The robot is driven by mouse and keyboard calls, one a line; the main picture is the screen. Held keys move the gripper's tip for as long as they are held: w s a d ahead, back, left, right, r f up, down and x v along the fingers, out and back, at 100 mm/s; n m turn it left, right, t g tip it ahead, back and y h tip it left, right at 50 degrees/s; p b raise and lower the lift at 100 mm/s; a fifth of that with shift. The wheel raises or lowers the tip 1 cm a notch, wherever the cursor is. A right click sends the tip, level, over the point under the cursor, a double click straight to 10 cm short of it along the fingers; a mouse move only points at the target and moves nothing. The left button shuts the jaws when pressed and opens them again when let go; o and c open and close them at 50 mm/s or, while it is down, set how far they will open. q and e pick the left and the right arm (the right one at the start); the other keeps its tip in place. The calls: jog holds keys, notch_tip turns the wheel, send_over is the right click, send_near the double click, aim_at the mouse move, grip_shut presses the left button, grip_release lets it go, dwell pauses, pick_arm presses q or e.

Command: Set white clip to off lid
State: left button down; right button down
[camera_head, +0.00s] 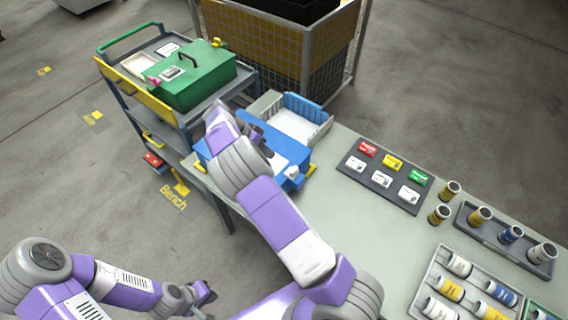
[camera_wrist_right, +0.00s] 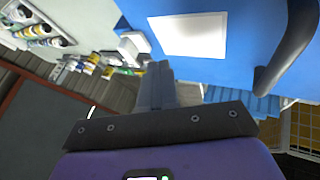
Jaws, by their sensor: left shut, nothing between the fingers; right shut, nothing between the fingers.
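A blue case (camera_head: 268,137) with a white label stands on the bench, partly hidden by my right arm. A white clip (camera_head: 292,173) sits at its near right edge; I cannot tell whether it grips the lid. In the right wrist view the blue lid (camera_wrist_right: 225,75) fills the upper part, with the white clip (camera_wrist_right: 133,43) at its edge. My right gripper (camera_head: 265,150) is over the case, shut and empty; its fingers (camera_wrist_right: 157,70) point toward the clip's side, apparently apart from it. My left gripper (camera_head: 204,292) is shut and empty, low at the left, away from the bench.
A dark pad with colored and white blocks (camera_head: 384,177) lies on the bench (camera_head: 345,225), right of the case. Trays of cylinders (camera_head: 470,285) stand further right. A grey-and-blue bin (camera_head: 300,122) is behind the case. A cart carries a green case (camera_head: 190,80); a mesh cage (camera_head: 285,50) stands behind.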

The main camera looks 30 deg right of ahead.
aim_at(284, 172)
jog(key=x, duration=0.4)
jog(key=shift+s+d, duration=0.4)
jog(key=shift+s, duration=0.45)
jog(key=shift+s+d+f+p, duration=0.15)
jog(key=shift+s+d, duration=0.1)
jog(key=shift+s, duration=0.25)
jog(key=shift+s+d+r+p, duration=0.1)
jog(key=shift+s+d+p, duration=0.1)
jog(key=shift+s, duration=0.3)
